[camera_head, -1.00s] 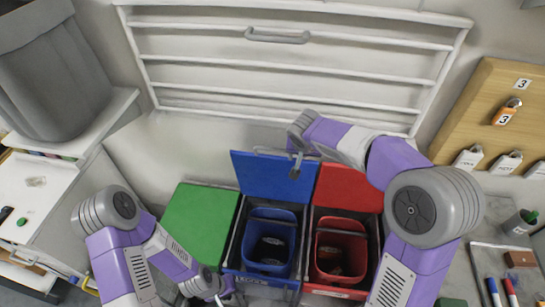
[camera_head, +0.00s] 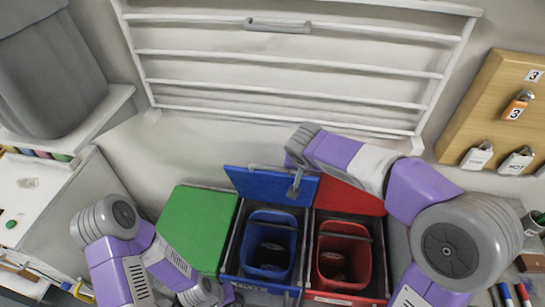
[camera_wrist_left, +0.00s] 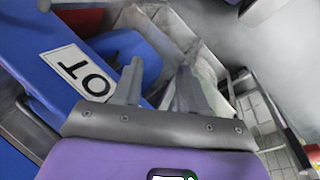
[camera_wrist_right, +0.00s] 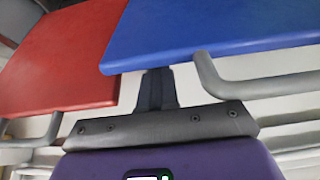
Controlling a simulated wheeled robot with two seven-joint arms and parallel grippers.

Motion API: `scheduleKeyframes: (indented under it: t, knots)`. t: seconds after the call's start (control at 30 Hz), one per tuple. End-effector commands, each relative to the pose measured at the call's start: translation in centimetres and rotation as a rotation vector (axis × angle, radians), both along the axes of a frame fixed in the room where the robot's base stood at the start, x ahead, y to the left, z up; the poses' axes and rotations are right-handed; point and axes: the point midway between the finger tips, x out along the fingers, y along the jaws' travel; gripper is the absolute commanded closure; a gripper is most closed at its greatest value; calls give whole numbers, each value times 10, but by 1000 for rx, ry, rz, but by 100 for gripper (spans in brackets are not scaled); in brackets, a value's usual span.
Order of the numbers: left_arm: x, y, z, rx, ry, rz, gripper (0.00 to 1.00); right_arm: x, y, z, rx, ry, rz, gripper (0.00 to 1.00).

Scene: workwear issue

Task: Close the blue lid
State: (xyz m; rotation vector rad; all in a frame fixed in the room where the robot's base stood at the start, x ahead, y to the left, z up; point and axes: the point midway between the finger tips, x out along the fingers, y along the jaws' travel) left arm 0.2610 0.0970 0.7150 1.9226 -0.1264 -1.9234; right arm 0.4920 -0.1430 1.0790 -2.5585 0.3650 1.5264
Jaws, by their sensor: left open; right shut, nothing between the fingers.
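The blue lid (camera_head: 265,187) stands tilted up at the back of the blue bin (camera_head: 270,245), which is open. It also shows close up in the right wrist view (camera_wrist_right: 215,30). My right gripper (camera_wrist_right: 157,85) is shut and empty, its fingertips at the blue lid's edge beside a grey bar; whether they touch cannot be told. In the head view my right arm reaches over the red lid to the blue lid's top right. My left gripper (camera_wrist_left: 158,85) is open and empty, low by the bin fronts, near a blue surface with a white label (camera_wrist_left: 82,73).
The red bin (camera_head: 343,258) is open, its red lid (camera_head: 350,196) raised behind it. A green lid (camera_head: 197,227) lies shut at the left. A white wall rack (camera_head: 290,65) stands behind.

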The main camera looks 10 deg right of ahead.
Motion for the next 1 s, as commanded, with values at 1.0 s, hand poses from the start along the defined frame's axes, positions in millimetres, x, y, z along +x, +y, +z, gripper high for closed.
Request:
scheduleKeyframes:
  t: [1.0]
  knots:
    - [0,0,50,0,0,0,57,-11,5,88,4,-6,2,100]
